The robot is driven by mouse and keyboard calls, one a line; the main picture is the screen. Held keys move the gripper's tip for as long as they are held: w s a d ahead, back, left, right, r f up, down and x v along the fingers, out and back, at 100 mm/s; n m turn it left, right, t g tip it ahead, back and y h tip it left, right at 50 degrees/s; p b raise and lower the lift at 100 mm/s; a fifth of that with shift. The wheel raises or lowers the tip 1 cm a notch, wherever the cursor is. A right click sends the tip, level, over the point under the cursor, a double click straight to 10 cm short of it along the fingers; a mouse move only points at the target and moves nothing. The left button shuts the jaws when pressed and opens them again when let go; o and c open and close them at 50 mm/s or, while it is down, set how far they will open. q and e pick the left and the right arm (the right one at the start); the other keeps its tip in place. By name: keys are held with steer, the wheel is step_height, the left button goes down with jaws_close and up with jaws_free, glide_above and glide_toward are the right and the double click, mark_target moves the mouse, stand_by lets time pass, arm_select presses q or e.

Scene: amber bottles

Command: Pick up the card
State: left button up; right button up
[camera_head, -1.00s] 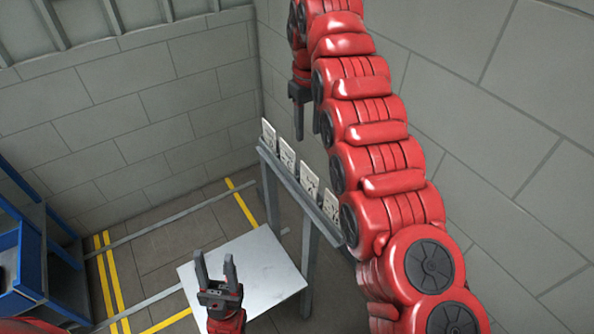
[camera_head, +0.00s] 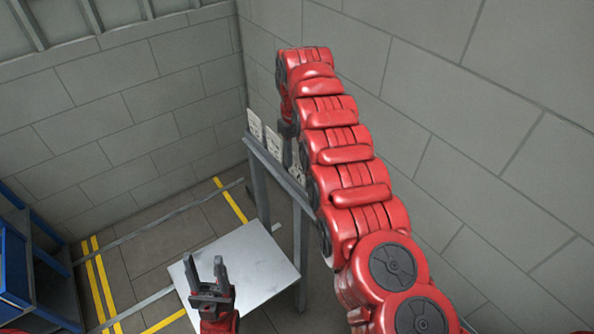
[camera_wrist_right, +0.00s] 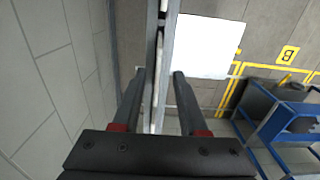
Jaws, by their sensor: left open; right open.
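Several white cards with dark markings stand in a row on a narrow grey ledge (camera_head: 262,154). In the head view I see a far card (camera_head: 255,125), a second card (camera_head: 274,145) and part of a third card (camera_head: 298,172); my right arm covers the rest. In the right wrist view, the open fingers (camera_wrist_right: 158,74) lie either side of thin, edge-on white card shapes; contact cannot be told. My left gripper (camera_head: 206,262) is open and empty, over the white tabletop.
A low white table (camera_head: 255,265) stands below the ledge; its top is bare. It also shows in the right wrist view (camera_wrist_right: 205,45). A block wall (camera_head: 450,110) runs close behind the ledge. A blue rack (camera_head: 15,265) stands at the left. Yellow lines mark the floor.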

mark_target(296, 171)
steer(key=f, duration=0.3)
steer(key=shift+w+d+f+p, duration=0.1)
steer(key=shift+w+f+p, duration=0.1)
steer(key=shift+p, duration=0.1)
steer(key=shift+s, duration=0.15)
jaws_close()
